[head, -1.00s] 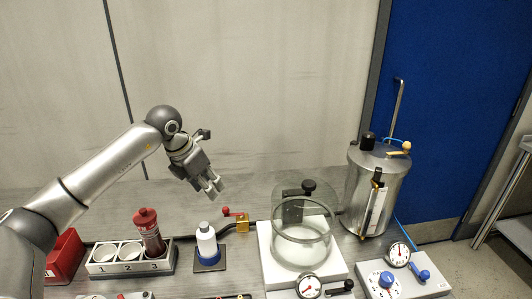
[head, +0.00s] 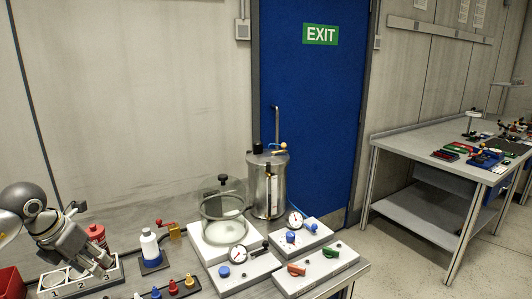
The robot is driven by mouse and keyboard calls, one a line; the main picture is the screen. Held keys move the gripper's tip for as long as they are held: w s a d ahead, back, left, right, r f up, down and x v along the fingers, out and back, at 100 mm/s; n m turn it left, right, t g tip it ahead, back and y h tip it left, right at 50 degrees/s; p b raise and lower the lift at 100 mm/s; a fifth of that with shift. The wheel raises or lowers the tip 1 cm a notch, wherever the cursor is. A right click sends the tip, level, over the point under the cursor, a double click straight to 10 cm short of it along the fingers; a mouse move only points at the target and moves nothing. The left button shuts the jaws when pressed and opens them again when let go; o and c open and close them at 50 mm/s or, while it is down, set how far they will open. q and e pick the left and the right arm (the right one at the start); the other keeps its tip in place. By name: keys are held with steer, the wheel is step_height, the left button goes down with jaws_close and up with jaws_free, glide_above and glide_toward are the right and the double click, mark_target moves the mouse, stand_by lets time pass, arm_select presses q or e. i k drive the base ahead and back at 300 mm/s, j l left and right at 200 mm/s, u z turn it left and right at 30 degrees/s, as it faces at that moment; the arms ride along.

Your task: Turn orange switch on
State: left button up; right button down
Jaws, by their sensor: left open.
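The orange switch (head: 296,269) is a small lever on a pale control box (head: 318,269) at the front right of the bench in the head view. A green switch (head: 331,252) sits on the same box, to the right of it. My left gripper (head: 104,266) is at the left, open, above or in front of the numbered holder, far to the left of the orange switch. It appears to hold nothing. My right gripper is not in view.
Between them stand a white bottle (head: 150,245), several small coloured pegs (head: 173,287), a glass chamber (head: 223,217) and boxes with gauges (head: 238,254). A metal drum (head: 267,185) stands behind. The numbered holder (head: 72,283) and a red bin (head: 10,283) are at left.

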mark_target(295, 270)
steer(key=k, duration=1)
